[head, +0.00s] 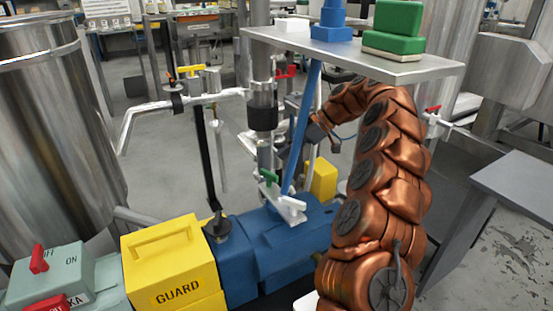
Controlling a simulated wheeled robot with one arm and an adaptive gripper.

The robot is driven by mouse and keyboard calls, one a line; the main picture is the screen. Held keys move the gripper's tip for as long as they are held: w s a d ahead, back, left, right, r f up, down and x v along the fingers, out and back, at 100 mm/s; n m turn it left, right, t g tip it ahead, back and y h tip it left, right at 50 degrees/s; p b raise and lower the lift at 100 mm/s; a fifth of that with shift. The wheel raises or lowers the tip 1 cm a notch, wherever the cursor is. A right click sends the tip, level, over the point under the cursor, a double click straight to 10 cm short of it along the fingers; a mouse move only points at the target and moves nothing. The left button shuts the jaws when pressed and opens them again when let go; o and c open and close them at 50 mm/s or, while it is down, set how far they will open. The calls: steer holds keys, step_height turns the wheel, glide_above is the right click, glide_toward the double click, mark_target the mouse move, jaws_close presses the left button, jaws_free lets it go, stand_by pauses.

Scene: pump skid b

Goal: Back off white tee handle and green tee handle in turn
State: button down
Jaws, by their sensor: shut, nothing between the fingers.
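The green tee handle (268,177) sits low on the pipework, just left of the blue post. The white tee handle (293,203) is just below and right of it, on a pale bracket above the blue pump. My copper-coloured arm arches over from the right. My gripper (294,104) is shut and empty, beside the blue post and well above both handles. The post and pipe partly hide it, and its fingertips are hard to make out.
A blue post (303,130) rises to a grey shelf (350,55) over my arm. A vertical pipe (263,105) with a red handle (285,72) stands left of the post. A yellow guard (172,262) and blue pump (285,240) lie below. A steel tank (55,120) stands left.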

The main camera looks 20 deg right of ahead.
steer(key=w+v, duration=0.1)
steer(key=v, duration=0.5)
steer(key=shift+s, duration=0.5)
steer(key=shift+r, duration=0.1)
